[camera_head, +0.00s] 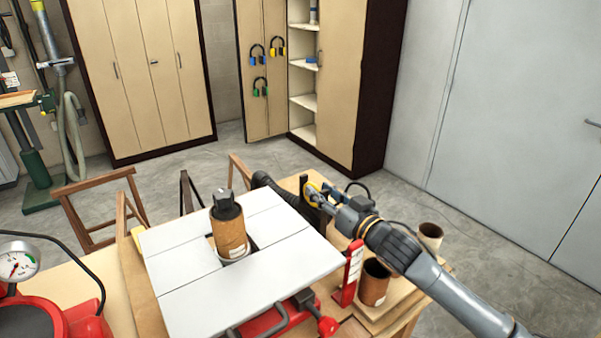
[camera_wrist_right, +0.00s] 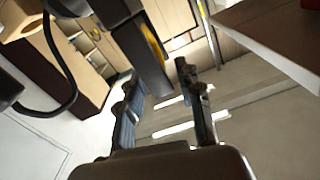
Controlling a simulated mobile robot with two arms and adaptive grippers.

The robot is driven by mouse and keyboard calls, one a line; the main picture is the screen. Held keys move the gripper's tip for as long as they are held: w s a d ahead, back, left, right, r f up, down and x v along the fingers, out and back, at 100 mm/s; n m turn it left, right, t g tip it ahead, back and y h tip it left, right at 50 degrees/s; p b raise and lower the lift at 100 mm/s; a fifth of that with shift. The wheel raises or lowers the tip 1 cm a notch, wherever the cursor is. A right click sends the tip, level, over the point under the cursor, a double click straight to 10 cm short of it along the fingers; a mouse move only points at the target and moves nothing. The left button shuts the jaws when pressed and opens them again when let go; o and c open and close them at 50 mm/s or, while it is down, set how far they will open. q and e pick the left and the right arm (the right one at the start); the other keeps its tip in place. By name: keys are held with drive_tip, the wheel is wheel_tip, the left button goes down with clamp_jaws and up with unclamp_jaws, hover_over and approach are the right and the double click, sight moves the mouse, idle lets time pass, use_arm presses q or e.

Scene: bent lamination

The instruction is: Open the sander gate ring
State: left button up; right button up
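The sander has a pale flat table (camera_head: 240,290) with a brown sanding drum (camera_head: 230,238) standing upright in it. A black hose (camera_head: 275,190) runs from behind the table toward a dark upright part with a yellow ring (camera_head: 311,195), which I take for the gate ring. My right gripper (camera_head: 325,197) is at this ring, reaching in from the right. In the right wrist view, the fingers (camera_wrist_right: 160,75) are spread apart. The dark part with the yellow ring (camera_wrist_right: 155,42) lies close to the left finger; contact cannot be told. My left gripper is not in view.
A red machine with a gauge (camera_head: 18,265) is at the left.

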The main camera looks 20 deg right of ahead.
sight(308, 182)
drive_tip(key=shift+a, duration=0.1)
drive_tip(key=shift+w, duration=0.25)
drive_tip(key=p+x, duration=0.2)
drive_tip(key=x, duration=0.4)
drive_tip(key=shift+w+a+p, duration=0.1)
drive_tip(key=shift+w+p, duration=0.05)
drive_tip(key=shift+p, duration=0.15)
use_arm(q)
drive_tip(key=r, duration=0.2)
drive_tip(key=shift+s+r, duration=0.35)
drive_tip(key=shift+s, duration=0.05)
use_arm(e)
drive_tip(key=shift+w+f, duration=0.1)
drive_tip(key=shift+c, duration=0.2)
drive_tip(key=c, duration=0.7)
clamp_jaws()
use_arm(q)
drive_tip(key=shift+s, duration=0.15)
